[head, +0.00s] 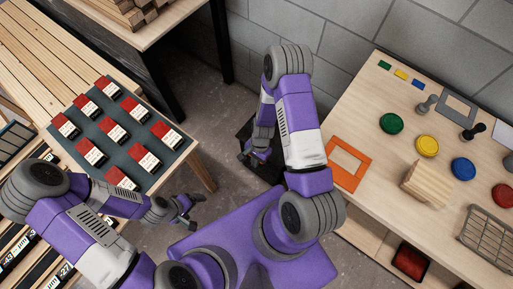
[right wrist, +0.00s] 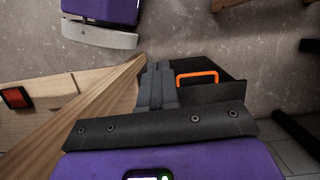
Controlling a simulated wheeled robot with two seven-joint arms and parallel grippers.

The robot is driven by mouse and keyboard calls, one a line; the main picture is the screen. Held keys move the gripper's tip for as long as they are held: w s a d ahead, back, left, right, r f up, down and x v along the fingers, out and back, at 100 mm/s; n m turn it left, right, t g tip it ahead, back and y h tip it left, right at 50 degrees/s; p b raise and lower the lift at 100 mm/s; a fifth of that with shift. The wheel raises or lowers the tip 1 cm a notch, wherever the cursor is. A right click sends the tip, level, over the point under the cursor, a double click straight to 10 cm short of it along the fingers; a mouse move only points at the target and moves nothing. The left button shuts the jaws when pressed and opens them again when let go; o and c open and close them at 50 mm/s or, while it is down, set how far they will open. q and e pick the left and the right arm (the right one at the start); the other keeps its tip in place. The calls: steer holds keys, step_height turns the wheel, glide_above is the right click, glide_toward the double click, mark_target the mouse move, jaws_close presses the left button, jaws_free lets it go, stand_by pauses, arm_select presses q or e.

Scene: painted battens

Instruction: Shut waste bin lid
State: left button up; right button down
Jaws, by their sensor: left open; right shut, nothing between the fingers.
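The waste bin (head: 272,171) is a dark box on the floor between the two tables, partly hidden behind my right arm in the head view. In the right wrist view a dark bin part (right wrist: 222,92) carries an orange handle (right wrist: 197,75). I cannot tell how far the lid is open. My right gripper (head: 250,158) is shut and empty above the bin; in the right wrist view its fingers (right wrist: 156,84) are just left of the handle, and contact cannot be told. My left gripper (head: 190,212) is open and empty, away from the bin near the left table.
The left table (head: 195,165) holds a dark mat with several red-and-black boxes. The right table (head: 365,110) has coloured discs, an orange frame (head: 348,164), a wooden block (head: 425,184) and a wire basket. A block wall (head: 340,35) stands behind the bin.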

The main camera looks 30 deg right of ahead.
steer(key=w+d+f+m+y+b, duration=0.2)
steer(key=w+d+f+m+b, duration=0.2)
steer(key=w+d+m+b, duration=0.85)
arm_select(q)
step_height(320, 180, down, 14)
steer(key=shift+s+r+p, duration=0.15)
steer(key=shift+r+p, duration=0.1)
steer(key=shift+p, duration=0.05)
arm_select(e)
steer(key=s+a+f+m, duration=0.1)
steer(key=a+f+m, duration=0.1)
steer(key=f, duration=0.4)
steer(key=s+a+f+m, duration=0.1)
steer(key=a+f+m, duration=0.1)
steer(key=f+m, duration=0.2)
steer(key=x, duration=0.2)
steer(key=shift+f, duration=0.35)
steer(key=shift+w, duration=0.1)
